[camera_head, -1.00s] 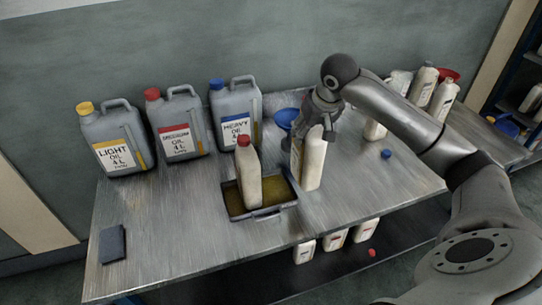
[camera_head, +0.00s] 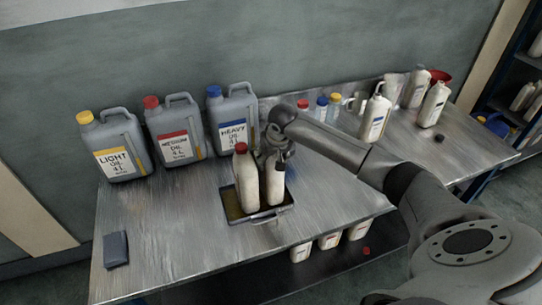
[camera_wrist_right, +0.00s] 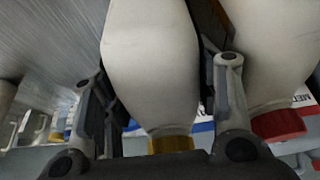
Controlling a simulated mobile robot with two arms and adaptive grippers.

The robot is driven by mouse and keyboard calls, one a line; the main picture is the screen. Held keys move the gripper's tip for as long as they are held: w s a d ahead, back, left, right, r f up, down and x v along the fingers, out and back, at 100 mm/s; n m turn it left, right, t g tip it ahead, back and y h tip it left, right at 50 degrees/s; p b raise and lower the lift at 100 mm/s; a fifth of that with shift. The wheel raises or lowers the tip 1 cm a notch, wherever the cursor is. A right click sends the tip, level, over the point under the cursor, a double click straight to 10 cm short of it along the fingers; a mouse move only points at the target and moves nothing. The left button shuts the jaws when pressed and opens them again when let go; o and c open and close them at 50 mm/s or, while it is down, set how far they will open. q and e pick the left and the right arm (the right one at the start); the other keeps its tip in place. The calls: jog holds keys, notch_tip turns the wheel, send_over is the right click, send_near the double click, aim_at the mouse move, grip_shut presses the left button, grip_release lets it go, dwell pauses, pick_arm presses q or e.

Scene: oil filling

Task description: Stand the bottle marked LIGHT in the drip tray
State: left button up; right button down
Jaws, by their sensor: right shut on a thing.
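My right gripper (camera_head: 279,156) is shut on a pale bottle (camera_head: 275,183), around its upper part. The right wrist view shows this bottle (camera_wrist_right: 152,60) between the two fingers, with a yellow cap (camera_wrist_right: 171,144). Its label is hidden. The bottle is upright over the right part of the dark drip tray (camera_head: 265,217); I cannot tell whether its base touches the floor of the tray. A red-capped pale bottle (camera_head: 245,182) stands in the tray just left of it, and shows beside it in the wrist view (camera_wrist_right: 275,50). My left gripper is not in view.
Grey jugs marked LIGHT (camera_head: 115,147), MEDIUM (camera_head: 175,134) and HEAVY (camera_head: 232,120) stand along the wall. A dark block (camera_head: 116,249) lies at the front left. More pale bottles (camera_head: 375,116) stand at the right.

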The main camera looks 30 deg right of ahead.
jog(key=shift+w+f, duration=0.1)
jog(key=shift+f, duration=0.1)
jog(key=c, duration=0.8)
grip_release()
jog(key=shift+f, duration=0.1)
jog(key=b+v, duration=0.2)
jog(key=v, duration=1)
jog(key=shift+s, duration=0.2)
jog(key=shift+a, duration=0.1)
